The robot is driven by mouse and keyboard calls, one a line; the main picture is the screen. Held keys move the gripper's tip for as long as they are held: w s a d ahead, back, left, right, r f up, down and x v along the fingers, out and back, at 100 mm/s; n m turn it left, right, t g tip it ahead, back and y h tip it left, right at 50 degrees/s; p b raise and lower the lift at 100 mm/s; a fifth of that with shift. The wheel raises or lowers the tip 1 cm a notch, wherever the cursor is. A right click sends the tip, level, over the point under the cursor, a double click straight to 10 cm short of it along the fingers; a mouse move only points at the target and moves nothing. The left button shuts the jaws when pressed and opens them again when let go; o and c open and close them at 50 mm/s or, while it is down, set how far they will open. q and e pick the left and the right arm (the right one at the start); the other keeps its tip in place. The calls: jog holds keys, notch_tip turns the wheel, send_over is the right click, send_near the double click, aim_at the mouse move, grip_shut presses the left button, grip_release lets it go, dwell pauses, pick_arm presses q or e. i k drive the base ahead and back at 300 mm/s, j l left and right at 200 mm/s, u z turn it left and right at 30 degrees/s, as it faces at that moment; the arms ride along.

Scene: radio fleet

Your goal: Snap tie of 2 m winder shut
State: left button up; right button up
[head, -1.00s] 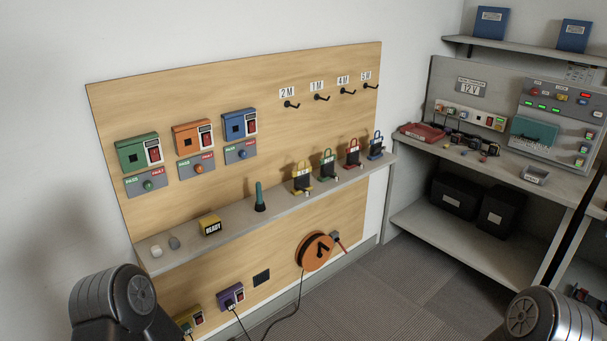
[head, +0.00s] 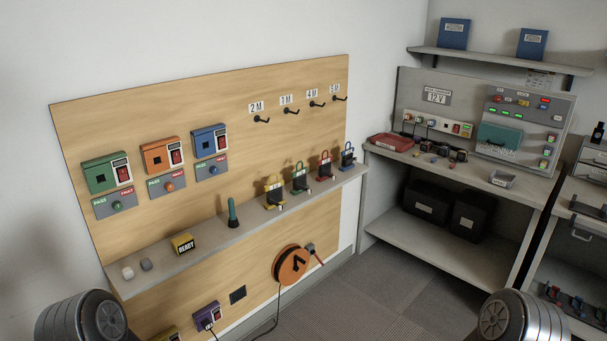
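The 2M label (head: 256,107) is on the wooden board, with an empty black hook (head: 262,121) below it. I cannot tell for sure which thing is the 2 m winder. A row of yellow (head: 275,195), green (head: 300,180), red (head: 325,168) and blue (head: 347,158) looped items with dark middles stands on the board's ledge. Any tie on them is too small to make out. Only dark round parts of my arms show at the bottom left and bottom right; neither gripper is in view.
An orange reel (head: 291,265) with a cable is low on the board. The ledge (head: 205,257) also carries a READY block (head: 183,243) and a green upright stick (head: 233,213). A grey workbench (head: 480,183) stands at the right. The carpet (head: 385,290) before it is clear.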

aim_at(309, 192)
jog(key=i, duration=1.45)
jog(key=l, duration=0.5)
jog(key=i+l, duration=0.15)
jog(key=l, duration=0.4)
jog(key=u, duration=1.55)
